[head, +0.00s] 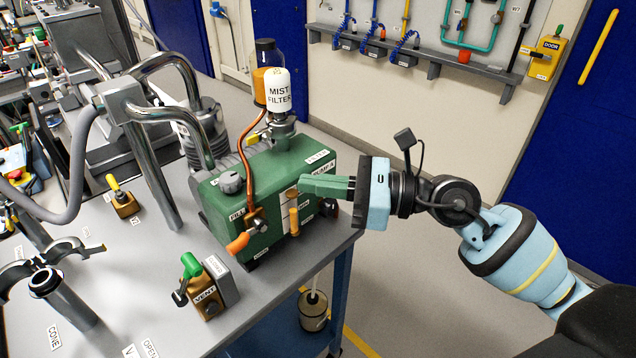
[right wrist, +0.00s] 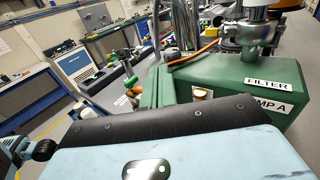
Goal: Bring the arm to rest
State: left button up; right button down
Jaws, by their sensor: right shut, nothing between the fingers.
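My right gripper (head: 306,185) comes in from the right in the head view, its arm stretched out. Its green fingers are shut and empty. They point left, in front of the right end of the green pump (head: 275,175) on the bench, and overlap it in the picture; I cannot tell whether they touch. The right wrist view shows my pale blue gripper housing along the bottom, with the pump (right wrist: 230,112) close beyond it and the fingers not clearly seen. My left gripper is not in view.
The mist filter (head: 278,92) stands on the pump, with a copper pipe beside it. A green-handled vent valve (head: 205,296) and bent steel pipes share the grey bench (head: 130,245). The floor at right is open.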

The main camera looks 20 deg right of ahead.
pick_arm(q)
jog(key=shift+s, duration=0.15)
pick_arm(e)
jog(key=s+d+f+m+t+h+p, duration=0.1)
jog(key=s+d+f+m+t+h, duration=0.15)
jog(key=f+m, duration=0.65)
jog(key=s+d+f+m+t+h+p, duration=0.15)
jog(key=s+f+m+h, duration=0.35)
jog(key=m, duration=0.8)
jog(key=s+d+f+m+t+h+p, duration=0.1)
jog(key=d+f+m+t+h, duration=0.15)
jog(key=f+m, duration=0.75)
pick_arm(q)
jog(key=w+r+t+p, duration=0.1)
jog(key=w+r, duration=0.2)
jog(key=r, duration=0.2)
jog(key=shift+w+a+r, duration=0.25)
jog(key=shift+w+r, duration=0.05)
pick_arm(e)
jog(key=s+f+m+g+h, duration=0.1)
jog(key=s+f+m+g, duration=0.2)
jog(key=s+f+m, duration=0.4)
jog(key=s+a+f+m+g+h, duration=0.1)
jog(key=s+f+m, duration=0.6)
jog(key=s, duration=0.7)
jog(key=g+h, duration=0.1)
jog(key=g, duration=0.1)
jog(key=shift+s+f+g+h, duration=0.15)
jog(key=shift+f+g+h, duration=0.1)
jog(key=shift+g+h, duration=0.1)
